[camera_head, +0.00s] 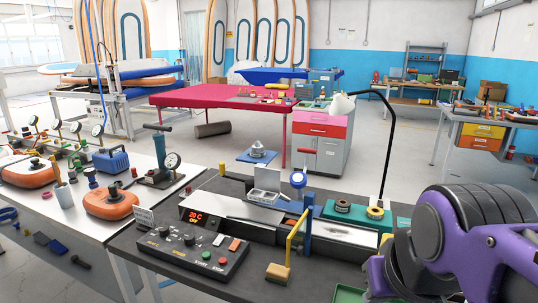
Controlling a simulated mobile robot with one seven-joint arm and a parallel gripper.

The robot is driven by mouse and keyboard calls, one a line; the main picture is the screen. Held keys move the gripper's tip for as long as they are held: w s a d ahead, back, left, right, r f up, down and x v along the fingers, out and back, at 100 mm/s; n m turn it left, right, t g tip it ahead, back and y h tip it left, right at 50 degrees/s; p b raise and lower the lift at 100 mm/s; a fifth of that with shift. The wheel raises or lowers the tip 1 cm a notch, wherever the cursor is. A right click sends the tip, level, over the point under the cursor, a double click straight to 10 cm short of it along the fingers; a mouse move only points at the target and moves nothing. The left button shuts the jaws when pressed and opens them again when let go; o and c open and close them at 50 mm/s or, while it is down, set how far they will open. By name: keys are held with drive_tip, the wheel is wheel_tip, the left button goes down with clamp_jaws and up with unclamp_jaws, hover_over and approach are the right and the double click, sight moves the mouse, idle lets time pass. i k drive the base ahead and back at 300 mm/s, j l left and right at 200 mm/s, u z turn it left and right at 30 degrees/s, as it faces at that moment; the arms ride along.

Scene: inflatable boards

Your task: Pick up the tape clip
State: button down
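I cannot tell for sure which thing is the tape clip. A grey open case (267,187) stands behind the metal plate. My purple and dark arm fills the lower right and hides part of the bench's right end. My gripper does not show.
A tall black lamp (388,125) rises behind the rolls. A white table (60,225) with orange gauged devices is at left.

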sight(188, 191)
drive_tip(key=j+z, duration=0.25)
drive_tip(key=j, duration=1.9)
drive_tip(key=i+j+z, duration=0.1)
drive_tip(key=j, duration=0.5)
drive_tip(key=i+j+z, duration=0.1)
drive_tip(key=j, duration=0.55)
drive_tip(key=i+j+z, duration=0.1)
drive_tip(key=j, duration=0.55)
drive_tip(key=i+j+z, duration=0.1)
drive_tip(key=j, duration=0.55)
drive_tip(key=i, duration=0.1)
